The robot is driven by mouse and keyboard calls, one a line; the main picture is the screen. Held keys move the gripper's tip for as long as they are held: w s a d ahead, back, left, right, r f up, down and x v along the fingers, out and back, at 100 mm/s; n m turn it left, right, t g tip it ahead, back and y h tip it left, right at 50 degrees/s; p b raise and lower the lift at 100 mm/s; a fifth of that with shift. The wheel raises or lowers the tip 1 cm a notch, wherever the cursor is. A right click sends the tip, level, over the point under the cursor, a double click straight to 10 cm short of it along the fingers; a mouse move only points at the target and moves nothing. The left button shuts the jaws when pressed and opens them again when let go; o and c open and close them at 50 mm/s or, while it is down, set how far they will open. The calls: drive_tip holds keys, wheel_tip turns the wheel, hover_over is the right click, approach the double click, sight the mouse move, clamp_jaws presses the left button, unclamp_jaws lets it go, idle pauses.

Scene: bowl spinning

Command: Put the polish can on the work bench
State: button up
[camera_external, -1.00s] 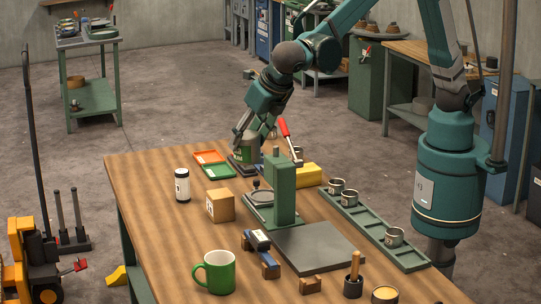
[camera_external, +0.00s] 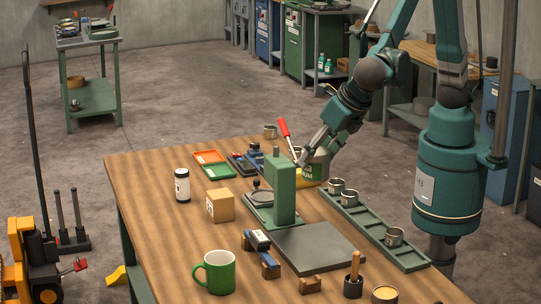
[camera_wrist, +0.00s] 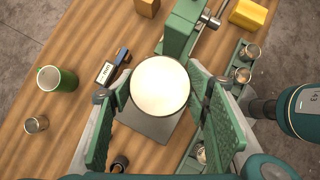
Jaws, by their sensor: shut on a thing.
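The polish can (camera_external: 316,167), green with a pale label and a pale round top, is in my gripper (camera_external: 311,156), apparently held above the far right part of the wooden work bench (camera_external: 160,215). The green post partly hides it from the outside camera. In the wrist view the can's top (camera_wrist: 160,86) shows between the two green finger pads, and the gripper (camera_wrist: 160,95) is shut around it. Whether its base touches anything is hidden.
The green post fixture (camera_external: 283,190) stands beside the can, near a yellow block (camera_external: 303,181). A green rack with several small tins (camera_external: 350,212) runs along the right edge. A grey plate (camera_external: 318,249) lies in front. Bare wood is free at the left.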

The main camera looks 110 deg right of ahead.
wheel_tip(320, 180, down, 10)
drive_tip(key=shift+w+r, duration=0.15)
drive_tip(key=shift+r, duration=0.1)
drive_tip(key=shift+f, duration=0.1)
wheel_tip(320, 180, down, 6)
idle(0.8)
drive_tip(key=shift+f, duration=0.2)
drive_tip(key=shift+f, duration=1.75)
drive_tip(key=shift+f, duration=0.15)
drive_tip(key=o, duration=1.1)
drive_tip(key=shift+c, duration=0.2)
drive_tip(key=shift+r, duration=0.2)
